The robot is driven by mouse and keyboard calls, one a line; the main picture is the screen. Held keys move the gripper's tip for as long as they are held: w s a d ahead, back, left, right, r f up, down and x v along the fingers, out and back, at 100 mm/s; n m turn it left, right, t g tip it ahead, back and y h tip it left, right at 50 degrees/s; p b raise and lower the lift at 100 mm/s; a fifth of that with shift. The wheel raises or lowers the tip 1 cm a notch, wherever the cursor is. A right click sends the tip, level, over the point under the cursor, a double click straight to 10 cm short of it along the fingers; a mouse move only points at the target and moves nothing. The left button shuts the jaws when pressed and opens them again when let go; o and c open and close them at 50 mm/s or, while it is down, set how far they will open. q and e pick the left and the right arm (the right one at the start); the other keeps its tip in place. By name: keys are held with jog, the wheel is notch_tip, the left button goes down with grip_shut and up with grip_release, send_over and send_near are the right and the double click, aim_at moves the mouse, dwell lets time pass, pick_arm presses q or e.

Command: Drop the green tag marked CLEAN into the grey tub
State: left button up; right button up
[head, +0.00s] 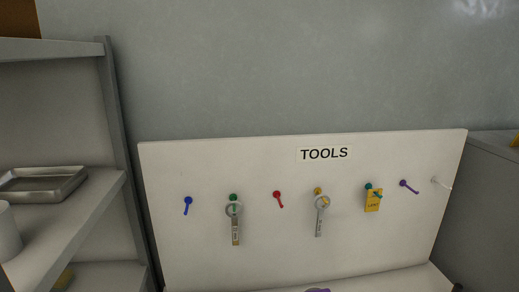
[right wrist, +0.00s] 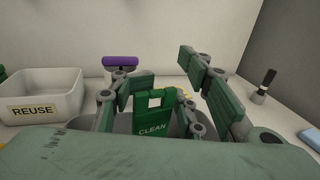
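The green tag marked CLEAN (right wrist: 153,120) is upright in the right wrist view, with a light square opening near its top. My right gripper (right wrist: 166,82) has its fingers spread wide, with the tag showing between them. The tag's left edge looks close to the left finger; I cannot tell whether they touch. A grey rounded shape, perhaps the grey tub (right wrist: 122,124), shows low behind the tag and fingers, mostly hidden. I cannot tell whether the tag is inside it. Neither gripper shows in the head view.
A white bin labelled REUSE (right wrist: 40,92) stands left of my right gripper. A purple-topped object (right wrist: 120,61) is behind it, and a black-handled item (right wrist: 264,84) stands right. The head view shows a TOOLS board (head: 258,165) with several pegs, beside shelves holding a metal tray (head: 42,184).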

jog(key=o, duration=0.4)
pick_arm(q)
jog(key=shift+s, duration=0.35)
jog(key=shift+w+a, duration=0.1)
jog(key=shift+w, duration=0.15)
pick_arm(e)
jog(key=s, duration=0.4)
jog(key=s+a, duration=0.1)
jog(key=s, duration=0.7)
jog(key=shift+a, duration=0.4)
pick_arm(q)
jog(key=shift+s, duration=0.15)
